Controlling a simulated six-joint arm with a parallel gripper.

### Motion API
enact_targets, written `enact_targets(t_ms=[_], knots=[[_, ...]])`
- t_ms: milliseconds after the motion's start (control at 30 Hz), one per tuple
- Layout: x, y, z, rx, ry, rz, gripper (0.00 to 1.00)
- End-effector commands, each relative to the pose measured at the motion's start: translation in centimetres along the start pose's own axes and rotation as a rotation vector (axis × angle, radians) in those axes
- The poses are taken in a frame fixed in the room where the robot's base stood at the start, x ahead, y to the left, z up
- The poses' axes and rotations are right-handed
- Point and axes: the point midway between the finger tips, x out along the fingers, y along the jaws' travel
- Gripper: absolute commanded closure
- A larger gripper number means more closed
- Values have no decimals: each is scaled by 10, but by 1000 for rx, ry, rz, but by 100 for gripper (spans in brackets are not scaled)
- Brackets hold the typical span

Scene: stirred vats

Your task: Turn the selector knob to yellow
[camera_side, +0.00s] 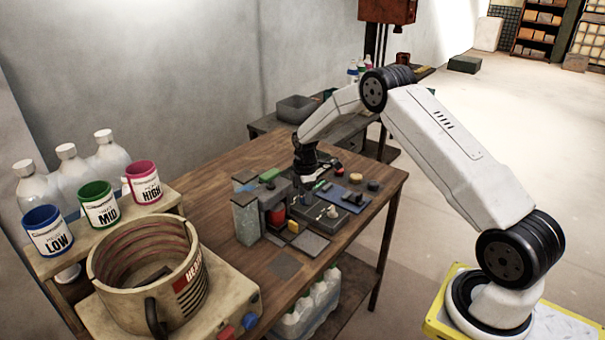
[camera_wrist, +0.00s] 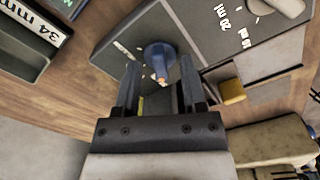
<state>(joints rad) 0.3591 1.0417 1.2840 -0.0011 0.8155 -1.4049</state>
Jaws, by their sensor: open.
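A blue knob (camera_wrist: 160,56) with a small orange-tan tip stands on a dark grey panel (camera_wrist: 118,38) in the wrist view; it looks like the selector knob. My gripper (camera_wrist: 159,72) is open, with one finger left of the knob and one right of it. I cannot tell whether either finger touches it. A small yellow patch (camera_wrist: 141,103) shows between the fingers, below the knob. The gripper hides part of the panel around it. In the side view my gripper (camera_side: 306,180) points down over the devices on the table, and the knob cannot be made out there.
A pale knob (camera_wrist: 289,6) beside a "20 ml" mark and a yellow block (camera_wrist: 232,91) lie right of my gripper. A tray marked "34 mm" (camera_wrist: 30,42) is at left. The wooden table (camera_side: 215,190) has bare room left of the devices. A large vat (camera_side: 145,265) stands front left.

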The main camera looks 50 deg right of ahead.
Motion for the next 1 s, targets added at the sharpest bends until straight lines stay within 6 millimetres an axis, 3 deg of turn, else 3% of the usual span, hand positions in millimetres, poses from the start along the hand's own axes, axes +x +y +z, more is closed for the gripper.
enact_targets(t_ms=[333, 500, 1000], knots=[[3, 0, 0, 0, 0, 1, 50], [3, 0, 0, 0, 0, 1, 100], [3, 0, 0, 46, 0, 1, 100]])
